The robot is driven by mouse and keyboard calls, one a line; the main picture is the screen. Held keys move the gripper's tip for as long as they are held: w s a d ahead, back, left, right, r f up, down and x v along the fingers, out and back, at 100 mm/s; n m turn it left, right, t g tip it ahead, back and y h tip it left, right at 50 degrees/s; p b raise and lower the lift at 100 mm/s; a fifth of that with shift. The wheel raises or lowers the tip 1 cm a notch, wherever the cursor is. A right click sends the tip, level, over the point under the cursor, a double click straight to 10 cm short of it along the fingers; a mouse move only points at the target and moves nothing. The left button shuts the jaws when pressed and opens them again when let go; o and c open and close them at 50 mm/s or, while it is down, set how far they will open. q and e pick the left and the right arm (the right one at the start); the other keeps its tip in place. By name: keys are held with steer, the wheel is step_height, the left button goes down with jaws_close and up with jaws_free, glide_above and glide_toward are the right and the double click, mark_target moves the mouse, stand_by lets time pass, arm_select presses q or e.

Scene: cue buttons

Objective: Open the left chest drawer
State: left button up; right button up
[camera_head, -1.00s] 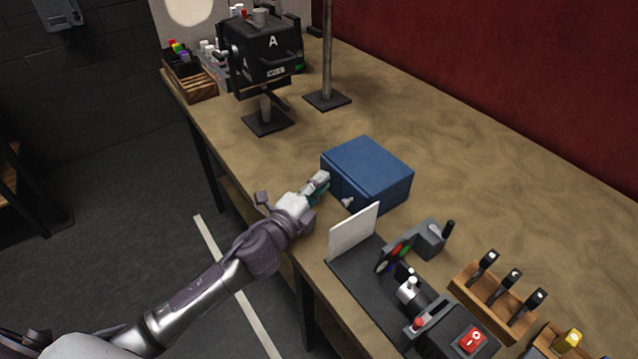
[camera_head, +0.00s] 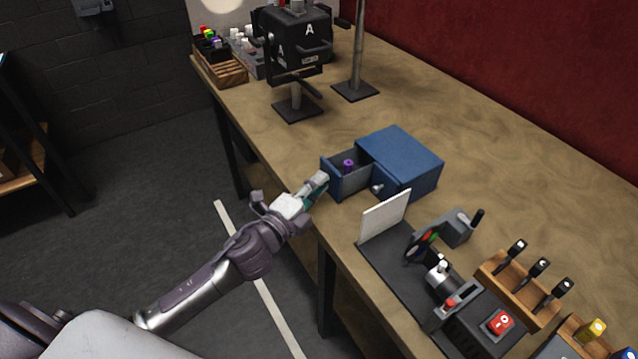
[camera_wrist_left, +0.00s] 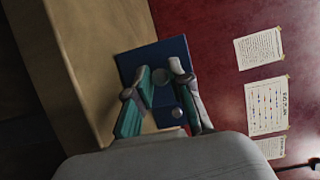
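The blue chest (camera_head: 402,156) stands on the workbench. Its left drawer (camera_head: 350,184) is pulled out toward the bench's front edge, with a small purple item (camera_head: 348,166) inside. The right drawer is closed, with a light round knob (camera_head: 377,188). My left gripper (camera_head: 322,182) is at the front of the open drawer, its fingers on either side of the knob and seemingly shut on it. In the left wrist view, the fingers (camera_wrist_left: 161,76) close around this knob against the blue front; the other knob (camera_wrist_left: 177,112) shows beside them. My right gripper is not in view.
A white card (camera_head: 384,217) and a dark device base stand just right of the chest. A wooden tool rack (camera_head: 517,290) is farther right. A black machine (camera_head: 295,45) and a post stand behind. The bench between is clear.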

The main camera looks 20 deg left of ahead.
arm_select(q)
steer(key=o, duration=0.3)
steer(key=shift+w, duration=0.1)
steer(key=v, duration=1.2)
steer(key=shift+f, duration=0.1)
steer(key=s+a+f+n+g+y, duration=0.1)
steer(key=s+a+f+n+g, duration=0.15)
steer(key=f, duration=0.85)
steer(key=s+a+f+n+g+y, duration=0.15)
steer(key=f+n, duration=0.25)
steer(key=f, duration=0.7)
steer(key=s+a+f+n+g+y, duration=0.2)
steer(key=a+f+n+g, duration=0.1)
steer(key=f, duration=0.8)
steer(key=s+d+f+n+g, duration=0.1)
steer(key=s+f+n+g, duration=0.4)
steer(key=s+f, duration=0.85)
steer(key=s+d+f+n+g, duration=0.2)
steer(key=s+f, duration=0.2)
steer(key=s, duration=0.4)
steer(key=s+d+f+n+g, duration=0.2)
steer(key=s+f, duration=0.2)
steer(key=s, duration=0.4)
steer(key=shift+d+f, duration=0.3)
steer(key=shift+f, duration=0.05)
